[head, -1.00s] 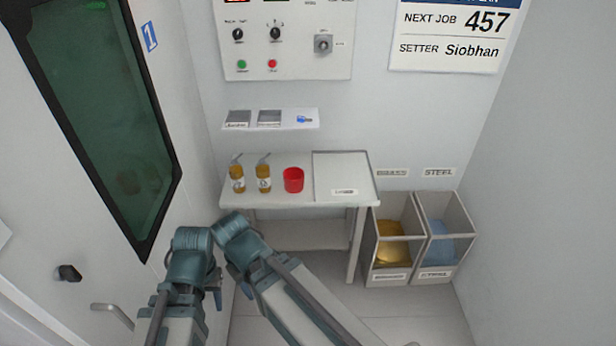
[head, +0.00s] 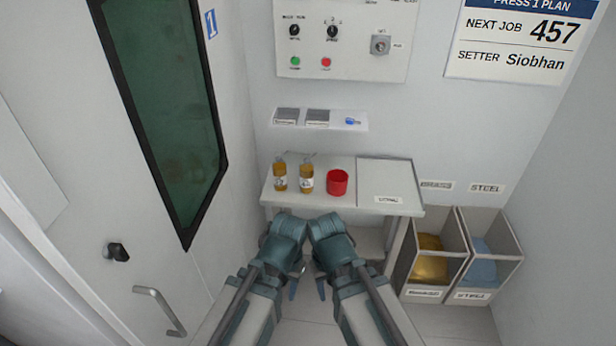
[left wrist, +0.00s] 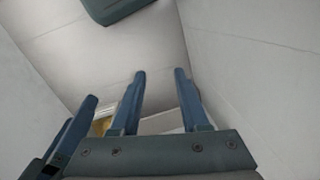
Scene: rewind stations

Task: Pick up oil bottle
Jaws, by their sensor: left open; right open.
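Two amber oil bottles with pale labels stand upright side by side at the left of a small white table (head: 292,208). One is the left bottle (head: 280,180); the other is the right bottle (head: 306,181). My left gripper (head: 293,288) hangs low in front of the table, below the bottles in the head view, mostly hidden by its own arm. In the left wrist view its two blue fingers (left wrist: 160,75) are spread apart with nothing between them. My right gripper (head: 321,290) is beside it, also low, open and apart from the bottles.
A red cup (head: 337,184) stands right of the bottles, and a pale tray (head: 385,178) fills the table's right side. Brass (head: 432,267) and steel (head: 484,266) bins stand at right. A door handle (head: 160,310) juts out at left.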

